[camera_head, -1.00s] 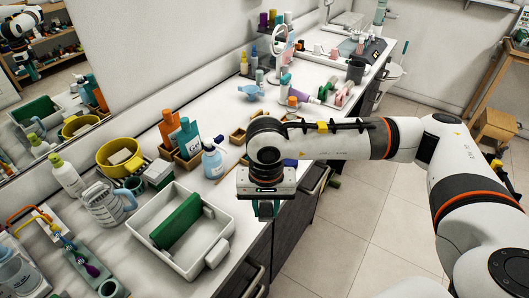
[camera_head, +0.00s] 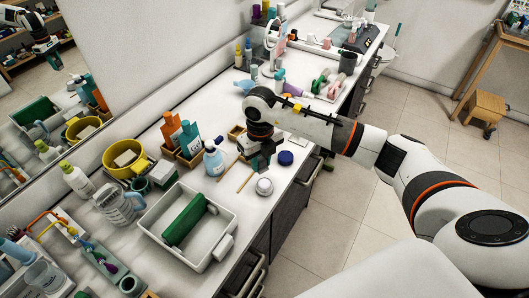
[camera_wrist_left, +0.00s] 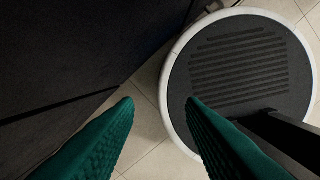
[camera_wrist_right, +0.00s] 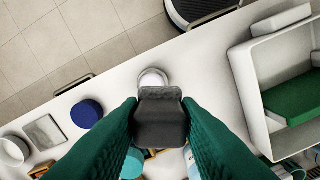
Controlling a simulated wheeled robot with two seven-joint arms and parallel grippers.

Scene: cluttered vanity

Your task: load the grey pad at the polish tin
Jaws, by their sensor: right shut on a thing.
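The grey pad (camera_wrist_right: 160,122), a dark block with a lighter fuzzy edge, is between the green fingers of my right gripper (camera_wrist_right: 160,112). In the head view my right gripper (camera_head: 260,160) is low over the counter, behind the polish tin; the pad is hard to make out there. The polish tin (camera_head: 264,186) is a small round pale tin near the counter's front edge. In the right wrist view the tin (camera_wrist_right: 153,77) shows just beyond the pad, which seems to overlap its near rim; contact cannot be told. My left gripper (camera_wrist_left: 160,102) is open and empty over the floor.
A blue round lid (camera_head: 285,158) lies right of the tin. A thin wooden stick (camera_head: 245,181) lies left of it. A spray bottle (camera_head: 213,158) and a white tray (camera_head: 157,234) with a green block stand further left. The counter between tray and tin is mostly clear.

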